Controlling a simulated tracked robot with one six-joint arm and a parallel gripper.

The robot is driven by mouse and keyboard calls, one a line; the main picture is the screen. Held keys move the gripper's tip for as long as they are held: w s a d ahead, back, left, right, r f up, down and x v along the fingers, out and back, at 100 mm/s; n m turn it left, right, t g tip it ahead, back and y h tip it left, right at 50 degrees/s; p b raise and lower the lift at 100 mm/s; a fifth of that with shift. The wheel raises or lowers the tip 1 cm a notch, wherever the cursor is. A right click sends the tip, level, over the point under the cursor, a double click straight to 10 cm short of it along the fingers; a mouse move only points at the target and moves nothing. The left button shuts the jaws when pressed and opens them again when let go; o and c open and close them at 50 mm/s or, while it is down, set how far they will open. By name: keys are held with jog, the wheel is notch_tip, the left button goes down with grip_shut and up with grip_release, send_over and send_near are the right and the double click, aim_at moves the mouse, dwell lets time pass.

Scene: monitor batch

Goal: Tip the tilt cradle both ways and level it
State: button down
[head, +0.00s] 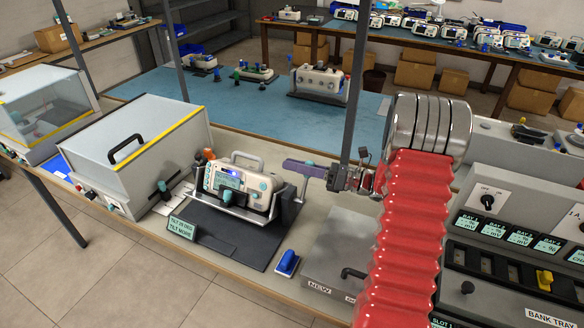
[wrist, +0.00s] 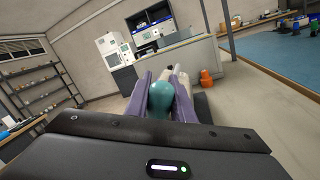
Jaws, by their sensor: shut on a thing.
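The tilt cradle (head: 232,211) is a grey metal frame on a dark base plate (head: 205,225). It holds a pale portable monitor (head: 243,186) with a carry handle, lit screen and teal buttons. The monitor faces the front and its exact tilt is hard to judge. My gripper (head: 296,166), with purple fingers, reaches in from the right to the cradle's right side. In the wrist view its fingers (wrist: 161,88) are shut on a rounded teal knob (wrist: 160,99). The fingers partly hide the knob and its lever.
A green-lettered tilt sign (head: 182,227) stands at the cradle's front left. A blue-handled tool (head: 287,263) lies at the front right. A grey lidded bin (head: 335,255) and the bank tray panel (head: 500,235) are to the right.

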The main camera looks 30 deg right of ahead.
jog(key=shift+s+f, duration=0.1)
jog(key=shift+f, duration=0.05)
jog(key=c, duration=1.5)
grip_release()
jog(key=shift+c, duration=0.2)
jog(key=shift+d, duration=0.1)
jog(key=v, duration=1.3)
jog(key=shift+s+d, duration=0.25)
